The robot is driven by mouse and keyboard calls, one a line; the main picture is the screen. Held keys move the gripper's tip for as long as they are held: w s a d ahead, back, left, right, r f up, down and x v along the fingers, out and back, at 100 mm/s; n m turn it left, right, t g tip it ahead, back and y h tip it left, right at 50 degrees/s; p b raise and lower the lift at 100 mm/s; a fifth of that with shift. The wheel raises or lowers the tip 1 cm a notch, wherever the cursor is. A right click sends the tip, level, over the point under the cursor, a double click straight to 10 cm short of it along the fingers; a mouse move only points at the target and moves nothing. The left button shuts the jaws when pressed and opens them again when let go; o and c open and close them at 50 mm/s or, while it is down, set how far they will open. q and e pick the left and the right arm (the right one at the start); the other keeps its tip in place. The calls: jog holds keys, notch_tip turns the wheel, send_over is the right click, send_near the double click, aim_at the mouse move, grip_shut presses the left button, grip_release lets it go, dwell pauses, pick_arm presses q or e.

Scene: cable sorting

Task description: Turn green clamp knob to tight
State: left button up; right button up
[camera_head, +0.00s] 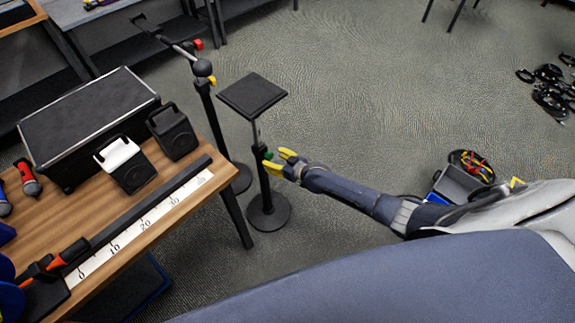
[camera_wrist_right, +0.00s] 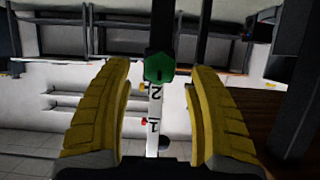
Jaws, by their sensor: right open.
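The green clamp knob (camera_head: 268,156) is on the black post of a stand with a flat square top plate (camera_head: 252,95) and a round base (camera_head: 268,211). My right gripper (camera_head: 278,163) is at the knob's height, its yellow fingers open beside it. In the right wrist view the green knob (camera_wrist_right: 159,67) shows between and beyond the fingertips (camera_wrist_right: 160,75), with a gap on each side. A dark mark is on the knob's face. Below it in that view is a white scale strip (camera_wrist_right: 154,115) with the numbers 2 and 1. My left gripper is not in view.
A second stand with a yellow knob (camera_head: 212,80) and a red knob (camera_head: 198,44) is behind left. A wooden table (camera_head: 185,208) holds a black case (camera_head: 88,120), small boxes and a ruler (camera_head: 140,225). A bin of cables (camera_head: 461,180) stands right. Floor between is clear.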

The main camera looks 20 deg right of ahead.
jog(key=v, duration=0.8)
jog(key=shift+s, duration=0.2)
jog(key=shift+d, duration=0.1)
